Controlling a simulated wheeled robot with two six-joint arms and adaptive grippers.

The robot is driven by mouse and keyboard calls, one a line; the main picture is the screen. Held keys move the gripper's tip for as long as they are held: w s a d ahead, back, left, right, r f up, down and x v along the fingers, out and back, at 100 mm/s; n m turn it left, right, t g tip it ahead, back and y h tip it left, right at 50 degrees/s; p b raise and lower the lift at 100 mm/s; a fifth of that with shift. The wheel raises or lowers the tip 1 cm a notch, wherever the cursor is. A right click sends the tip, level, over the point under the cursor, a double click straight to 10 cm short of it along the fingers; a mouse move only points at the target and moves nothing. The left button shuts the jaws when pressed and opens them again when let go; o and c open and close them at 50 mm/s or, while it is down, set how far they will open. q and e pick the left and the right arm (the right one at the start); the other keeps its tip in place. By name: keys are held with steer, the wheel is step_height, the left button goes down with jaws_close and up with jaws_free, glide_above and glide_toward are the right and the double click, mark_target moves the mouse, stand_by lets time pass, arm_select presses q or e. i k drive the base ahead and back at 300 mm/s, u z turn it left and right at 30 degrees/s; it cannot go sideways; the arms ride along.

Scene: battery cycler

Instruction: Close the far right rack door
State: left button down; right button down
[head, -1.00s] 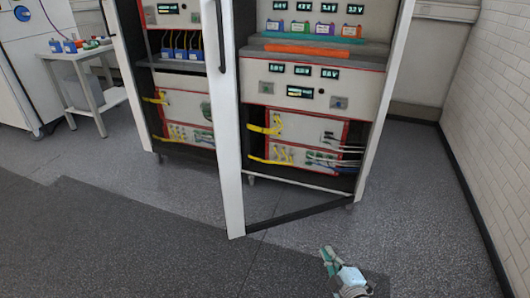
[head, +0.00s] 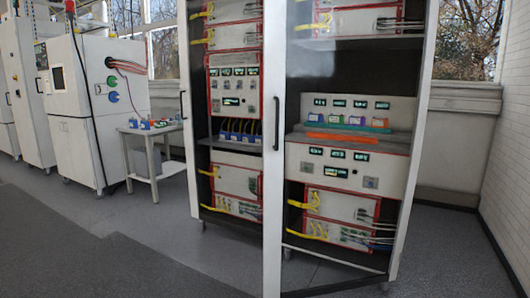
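The far right rack door (head: 272,200) is a clear panel in a white frame with a dark vertical handle (head: 275,160) on its near left edge. It stands open, its free edge swung out towards me and its right side at the rack's right post (head: 413,150). Its dark bottom edge (head: 335,286) runs slantwise above the floor. The right rack bay (head: 355,158) behind it holds instruments, several small colored battery cells and cables. Neither of my grippers is in view.
A left rack bay (head: 232,145) stands beside it, with another dark handle (head: 182,104) on its left post. A small white table (head: 152,150) and white cabinets (head: 90,110) stand at left. A brick wall (head: 510,150) bounds the right. The floor (head: 110,225) in front is clear.

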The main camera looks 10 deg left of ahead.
mark_target(274, 11)
steer(key=z, duration=0.6)
steer(key=i, duration=0.65)
steer(key=z, duration=0.5)
steer(key=i, duration=0.85)
steer(key=u, duration=0.45)
